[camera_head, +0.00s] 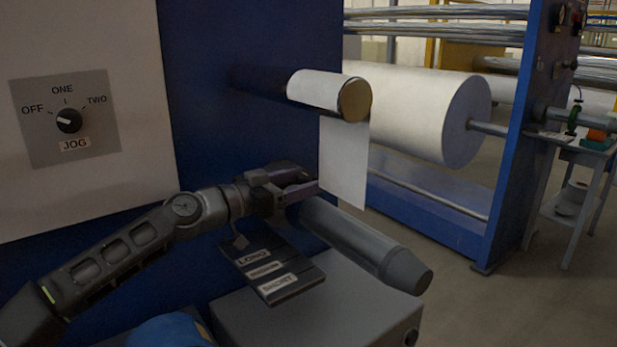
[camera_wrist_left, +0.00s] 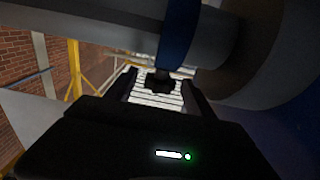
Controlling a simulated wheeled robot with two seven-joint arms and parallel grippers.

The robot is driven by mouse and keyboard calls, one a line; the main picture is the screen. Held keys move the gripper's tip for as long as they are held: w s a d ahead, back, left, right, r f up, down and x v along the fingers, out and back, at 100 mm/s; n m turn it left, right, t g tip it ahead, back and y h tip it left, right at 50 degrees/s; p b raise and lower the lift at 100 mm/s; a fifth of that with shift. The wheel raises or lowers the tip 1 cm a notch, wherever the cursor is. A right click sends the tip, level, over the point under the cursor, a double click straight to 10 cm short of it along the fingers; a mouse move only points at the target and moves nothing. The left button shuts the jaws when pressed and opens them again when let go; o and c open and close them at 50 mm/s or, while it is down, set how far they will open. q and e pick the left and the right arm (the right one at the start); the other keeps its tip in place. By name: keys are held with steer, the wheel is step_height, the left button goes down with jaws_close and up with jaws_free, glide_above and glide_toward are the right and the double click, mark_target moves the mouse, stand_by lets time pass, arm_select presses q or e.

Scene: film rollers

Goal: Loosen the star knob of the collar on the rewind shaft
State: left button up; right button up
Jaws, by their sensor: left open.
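The grey rewind shaft (camera_head: 345,232) sticks out from the blue machine panel toward the lower right, ending in a tapered tip. In the left wrist view, the shaft (camera_wrist_left: 115,22) crosses the top with a blue collar (camera_wrist_left: 178,40) around it. A small dark knob (camera_wrist_left: 161,83) hangs under the collar, between the fingers of my left gripper (camera_wrist_left: 163,92). The fingers are apart; I cannot tell whether either touches the knob. In the head view, my left gripper (camera_head: 308,186) is at the inner end of the shaft and hides the collar and knob. My right gripper is not in view.
A roller with a hanging white film (camera_head: 345,165) is just above and right of the gripper. A plate marked LONG and SHORT (camera_head: 262,250) and a grey box (camera_head: 330,320) lie below. A JOG switch (camera_head: 69,121) is at left. Open floor lies to the right.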

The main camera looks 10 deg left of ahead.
arm_select(q)
steer(key=shift+x, duration=0.95)
steer(key=shift+c, duration=0.2)
